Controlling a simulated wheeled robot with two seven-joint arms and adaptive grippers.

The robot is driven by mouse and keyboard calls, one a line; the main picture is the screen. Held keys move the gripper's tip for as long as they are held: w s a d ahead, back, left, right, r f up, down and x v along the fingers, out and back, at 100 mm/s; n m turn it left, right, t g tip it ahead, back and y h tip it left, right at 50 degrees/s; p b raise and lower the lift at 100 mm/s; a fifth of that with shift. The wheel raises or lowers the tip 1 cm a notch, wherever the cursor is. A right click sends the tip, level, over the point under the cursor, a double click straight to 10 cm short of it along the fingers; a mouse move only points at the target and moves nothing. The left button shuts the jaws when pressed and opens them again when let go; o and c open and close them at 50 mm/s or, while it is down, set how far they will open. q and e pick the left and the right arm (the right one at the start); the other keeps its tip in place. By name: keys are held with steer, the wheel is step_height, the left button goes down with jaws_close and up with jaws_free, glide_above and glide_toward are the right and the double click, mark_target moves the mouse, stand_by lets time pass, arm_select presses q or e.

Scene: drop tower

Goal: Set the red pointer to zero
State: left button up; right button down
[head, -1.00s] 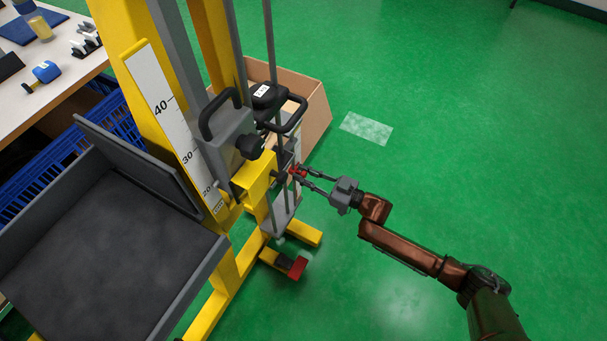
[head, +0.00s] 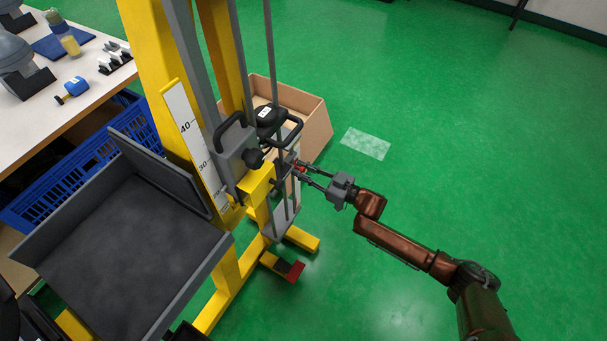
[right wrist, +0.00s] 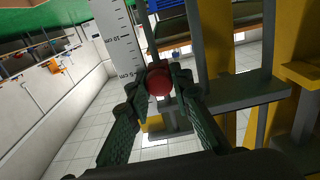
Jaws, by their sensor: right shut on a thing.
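The red pointer (head: 298,168) is a small red knob beside the grey rods of the yellow drop tower (head: 228,268). In the right wrist view it is a round red knob (right wrist: 158,80) next to a white scale (right wrist: 116,38). It sits near the scale's lower printed mark, below the 10; I cannot tell its exact reading. My right gripper (head: 301,171) reaches in from the right and is shut on the knob. Its fingertips (right wrist: 158,88) press the knob from both sides. My left gripper is not in view.
A grey tray (head: 130,262) juts out left of the tower. A cardboard box (head: 318,128) is behind. A red-ended foot (head: 291,270) lies below.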

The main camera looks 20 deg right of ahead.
steer(key=c, duration=1.7)
jaws_free()
steer(key=shift+c, duration=0.2)
steer(key=v, duration=1.2)
